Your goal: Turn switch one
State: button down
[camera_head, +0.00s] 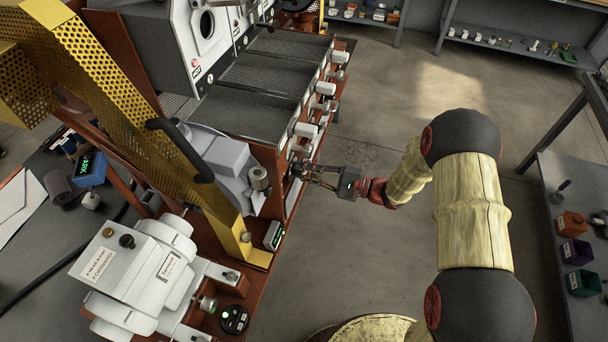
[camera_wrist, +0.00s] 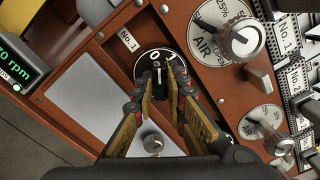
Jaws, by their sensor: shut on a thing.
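Switch one (camera_wrist: 160,60) is a round black rotary switch with white markings on the red-brown panel, in the upper middle of the wrist view. The label "No.1" (camera_wrist: 128,40) is just to its upper left. My gripper (camera_wrist: 161,80) has its two fingers closed on the switch's small knob, one on each side. The fingers hide part of the knob, so its exact setting is hard to read. In the head view my gripper (camera_head: 301,171) reaches left to the machine's front panel, and the switch is hidden there.
An AIR dial (camera_wrist: 241,40) with a metal knob is right of the switch. Another dial (camera_wrist: 265,122) is below it. A green rpm display (camera_wrist: 18,55) is at left. White handles (camera_head: 304,130) stick out along the machine's front. Open floor (camera_head: 390,100) lies right.

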jog(key=shift+f+n+b, duration=0.1)
jog(key=shift+n+b, duration=0.45)
jog(key=shift+n, duration=0.25)
jog(key=c, duration=1.8)
grip_release()
jog(key=shift+n, duration=0.3)
jog(key=shift+d, duration=0.15)
jog(key=v, duration=1.1)
jog(key=shift+s+d, duration=0.15)
jog(key=shift+d, duration=0.25)
